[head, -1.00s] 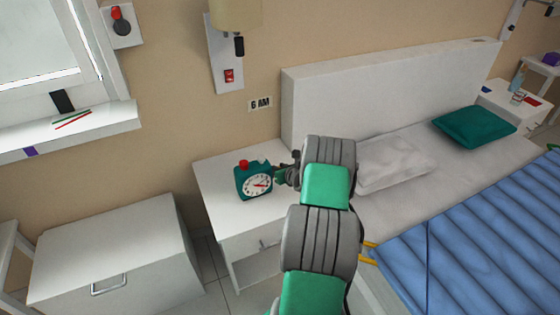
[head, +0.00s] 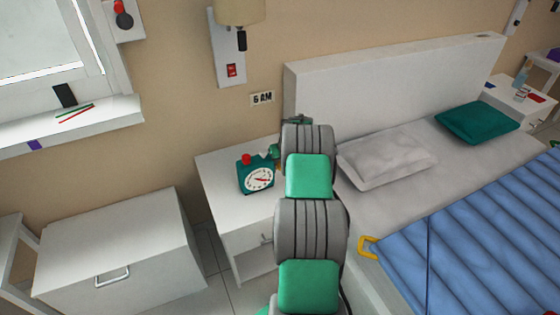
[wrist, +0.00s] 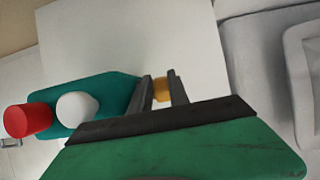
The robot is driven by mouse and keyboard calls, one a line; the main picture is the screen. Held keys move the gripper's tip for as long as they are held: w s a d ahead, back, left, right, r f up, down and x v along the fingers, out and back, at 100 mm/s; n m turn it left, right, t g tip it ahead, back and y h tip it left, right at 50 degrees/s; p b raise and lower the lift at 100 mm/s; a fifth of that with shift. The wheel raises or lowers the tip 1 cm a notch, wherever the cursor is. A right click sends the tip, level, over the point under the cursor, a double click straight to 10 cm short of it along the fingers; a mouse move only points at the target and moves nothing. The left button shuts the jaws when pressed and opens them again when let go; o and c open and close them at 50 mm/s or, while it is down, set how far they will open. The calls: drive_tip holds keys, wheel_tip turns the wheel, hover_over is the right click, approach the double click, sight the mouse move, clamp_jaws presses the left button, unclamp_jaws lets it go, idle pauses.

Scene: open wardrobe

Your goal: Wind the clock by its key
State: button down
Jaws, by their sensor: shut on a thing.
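The teal alarm clock (head: 256,177) stands on the white nightstand, its white dial facing the head camera. A red knob sits on its top. In the wrist view the clock (wrist: 116,86) lies at left, with a red knob and a white knob. My gripper (wrist: 162,82) has its two dark fingers closed on the yellow-orange key (wrist: 162,92) beside the clock's teal body. Where the key meets the clock is hidden by a finger. In the head view my arm covers most of the gripper, at the clock's right.
The nightstand top (head: 222,168) is clear around the clock. The bed's headboard (head: 390,88) and grey pillow (head: 385,157) are close on the right. A white chest (head: 115,245) stands at left.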

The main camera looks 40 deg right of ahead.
drive_tip(key=shift+a, duration=0.1)
drive_tip(key=c, duration=1.5)
unclamp_jaws()
drive_tip(key=shift+w, duration=0.1)
drive_tip(key=shift+v, duration=3.9)
